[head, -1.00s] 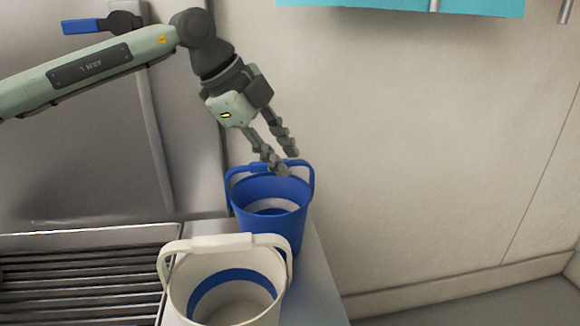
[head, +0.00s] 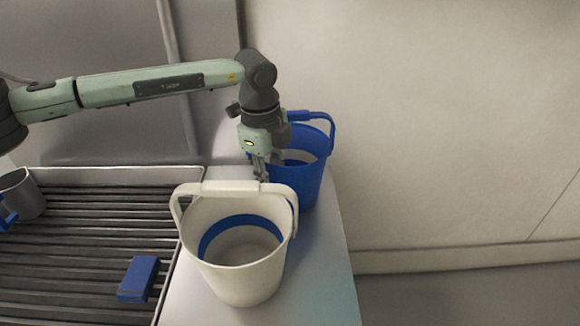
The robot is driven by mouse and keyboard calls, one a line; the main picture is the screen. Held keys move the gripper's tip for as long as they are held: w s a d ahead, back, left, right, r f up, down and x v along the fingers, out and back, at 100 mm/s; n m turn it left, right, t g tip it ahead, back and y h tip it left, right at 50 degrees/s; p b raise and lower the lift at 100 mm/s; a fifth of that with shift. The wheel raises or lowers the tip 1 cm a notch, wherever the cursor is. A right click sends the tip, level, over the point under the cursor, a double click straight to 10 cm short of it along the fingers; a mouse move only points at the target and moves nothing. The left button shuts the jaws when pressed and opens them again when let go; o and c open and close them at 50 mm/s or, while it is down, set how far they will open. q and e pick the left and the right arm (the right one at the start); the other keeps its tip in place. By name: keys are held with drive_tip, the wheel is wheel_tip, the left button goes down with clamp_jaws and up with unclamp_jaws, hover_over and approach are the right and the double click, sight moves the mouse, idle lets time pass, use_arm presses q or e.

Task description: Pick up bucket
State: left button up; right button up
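A white bucket (head: 240,278) with a blue band inside stands upright on a pale counter. Its white handle (head: 232,187) spans the rear of its opening. A blue bucket (head: 310,180) stands just behind it to the right, partly hidden by my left gripper. Its blue handle (head: 323,119) shows at the back. My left gripper (head: 263,178) points down between the two buckets, just behind the white handle and in front of the blue bucket's left side. Its fingertips are partly hidden, so their gap and any contact are unclear. My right gripper is not in view.
A slatted metal rack (head: 90,240) lies left of the counter (head: 325,285). On it are a blue block (head: 138,279) and a grey mug-like container (head: 22,193). A wall (head: 430,120) stands close behind and to the right.

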use_arm(q)
drive_tip(key=shift+f, duration=0.4)
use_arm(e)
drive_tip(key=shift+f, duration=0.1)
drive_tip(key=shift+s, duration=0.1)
use_arm(q)
clamp_jaws()
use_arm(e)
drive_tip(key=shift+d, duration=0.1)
use_arm(q)
drive_tip(key=shift+w+r, duration=0.1)
drive_tip(key=shift+r, duration=0.05)
wheel_tip(320, 180, up, 4)
drive_tip(key=shift+f+b, duration=0.15)
drive_tip(key=shift+b, duration=0.2)
drive_tip(key=w+a+r+b, duration=0.1)
drive_tip(key=a+r, duration=0.6)
drive_tip(key=a, duration=0.4)
drive_tip(key=shift+a, duration=0.3)
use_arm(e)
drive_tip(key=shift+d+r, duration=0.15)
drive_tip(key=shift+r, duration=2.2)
